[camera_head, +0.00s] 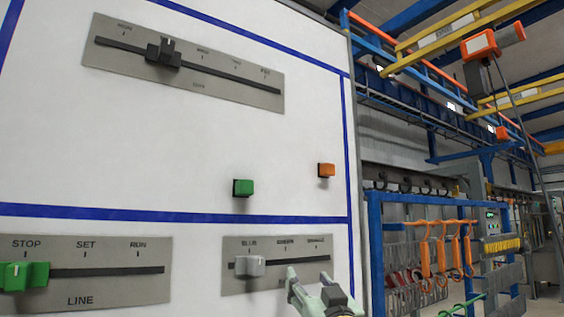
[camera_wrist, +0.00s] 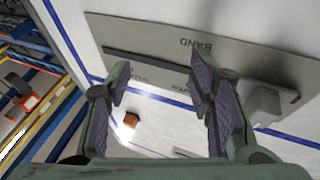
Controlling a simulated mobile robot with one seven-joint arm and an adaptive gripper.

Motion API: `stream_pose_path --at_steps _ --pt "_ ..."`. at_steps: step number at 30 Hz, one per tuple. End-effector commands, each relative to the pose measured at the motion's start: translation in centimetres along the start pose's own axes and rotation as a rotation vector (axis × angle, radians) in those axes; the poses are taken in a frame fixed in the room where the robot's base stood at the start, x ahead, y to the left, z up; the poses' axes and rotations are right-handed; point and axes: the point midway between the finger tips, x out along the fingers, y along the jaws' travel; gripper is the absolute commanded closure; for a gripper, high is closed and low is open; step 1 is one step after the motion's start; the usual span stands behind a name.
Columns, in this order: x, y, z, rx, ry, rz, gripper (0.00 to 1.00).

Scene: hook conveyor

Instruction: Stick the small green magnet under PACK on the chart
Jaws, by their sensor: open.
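A small green magnet (camera_head: 243,188) sits on the white board (camera_head: 120,150) in the head view, above the blue stripe. I cannot make out the word PACK or a chart in either view. My gripper (camera_head: 308,284) is at the lower right of the head view, in front of the right slider plate and below and to the right of the magnet. In the wrist view its two fingers (camera_wrist: 157,92) are spread with nothing between the tips. The green magnet does not show in the wrist view.
An orange block (camera_head: 326,170) is on the board right of the magnet. Slider plates are above (camera_head: 190,70), lower left (camera_head: 100,285) with a green knob (camera_head: 24,276), and lower right (camera_head: 300,246) with a grey knob (camera_head: 250,266). Right of the board stands a blue rack (camera_head: 376,250) with orange hooks.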

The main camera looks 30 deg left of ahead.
Motion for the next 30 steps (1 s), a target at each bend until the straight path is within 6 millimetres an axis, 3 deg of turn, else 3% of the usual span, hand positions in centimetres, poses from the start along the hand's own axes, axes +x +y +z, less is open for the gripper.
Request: stream_pose_path --at_steps 1,2,5,9,15,18,22,30 --pt "0.7 1.5 -2.4 0.019 -0.055 0.000 0.52" --pt "0.9 2.0 -3.4 0.031 -0.092 -0.007 0.52" --pt "1.0 1.8 -7.4 0.067 -0.192 -0.060 0.52" --pt "-0.1 -1.9 -13.9 0.078 -0.276 -0.176 0.52" --pt "-3.0 -6.7 -20.6 0.056 -0.353 -0.308 0.52" --pt "-4.1 -8.1 -22.2 0.047 -0.374 -0.343 0.52" --pt "-4.5 -8.8 -22.9 0.040 -0.387 -0.361 0.52" --pt "-1.1 -10.2 -21.7 0.040 -0.389 -0.363 0.52"
